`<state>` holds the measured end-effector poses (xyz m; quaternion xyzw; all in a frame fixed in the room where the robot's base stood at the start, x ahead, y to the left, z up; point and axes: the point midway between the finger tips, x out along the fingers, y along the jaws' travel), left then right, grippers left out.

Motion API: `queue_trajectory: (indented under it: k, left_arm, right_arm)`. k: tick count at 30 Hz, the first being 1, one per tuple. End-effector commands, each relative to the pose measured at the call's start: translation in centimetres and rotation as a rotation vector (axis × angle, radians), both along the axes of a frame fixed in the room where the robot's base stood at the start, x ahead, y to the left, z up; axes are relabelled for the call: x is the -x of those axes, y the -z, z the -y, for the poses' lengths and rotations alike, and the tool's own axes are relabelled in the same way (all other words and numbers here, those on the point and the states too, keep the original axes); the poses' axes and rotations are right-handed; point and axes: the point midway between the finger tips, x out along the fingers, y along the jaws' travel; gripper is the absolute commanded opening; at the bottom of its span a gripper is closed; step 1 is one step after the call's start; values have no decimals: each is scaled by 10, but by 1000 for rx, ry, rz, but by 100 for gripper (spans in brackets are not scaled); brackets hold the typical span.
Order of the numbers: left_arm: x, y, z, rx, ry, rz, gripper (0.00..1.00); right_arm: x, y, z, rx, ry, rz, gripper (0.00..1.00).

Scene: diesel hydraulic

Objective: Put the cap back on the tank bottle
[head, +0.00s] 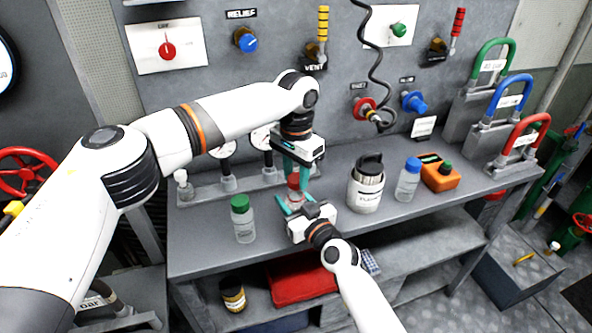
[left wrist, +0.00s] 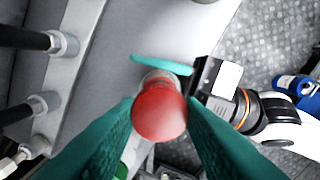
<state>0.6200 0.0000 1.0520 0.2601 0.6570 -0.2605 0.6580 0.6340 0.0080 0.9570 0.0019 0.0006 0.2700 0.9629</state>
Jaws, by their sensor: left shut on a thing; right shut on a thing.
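The red cap (head: 293,181) is between the teal fingers of my left gripper (head: 297,172), which comes down from above and is shut on it. In the left wrist view the cap (left wrist: 159,108) sits between both fingertips. The tank bottle (head: 295,197) is a small clear bottle directly below the cap, largely hidden by my grippers. My right gripper (head: 291,205) is shut on the bottle from the front; one teal finger shows in the left wrist view (left wrist: 160,65). The cap is over the bottle's mouth; I cannot tell whether it is seated.
A green-capped bottle (head: 243,219) stands left on the bench (head: 340,225). To the right stand a labelled flask (head: 366,184), a blue-capped bottle (head: 408,179) and an orange device (head: 440,173). Gauges and pipe fittings line the bench's back. A coiled cord (head: 377,70) hangs behind.

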Motion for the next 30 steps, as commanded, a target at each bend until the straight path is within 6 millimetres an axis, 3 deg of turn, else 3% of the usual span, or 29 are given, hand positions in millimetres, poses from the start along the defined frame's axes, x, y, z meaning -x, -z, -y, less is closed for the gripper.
queue_trajectory:
  k: [30]
  left_arm:
    - [0, 18, 0, -1, 1, -1, 14]
  right_arm:
    - [0, 0, 0, 1, 0, -1, 6]
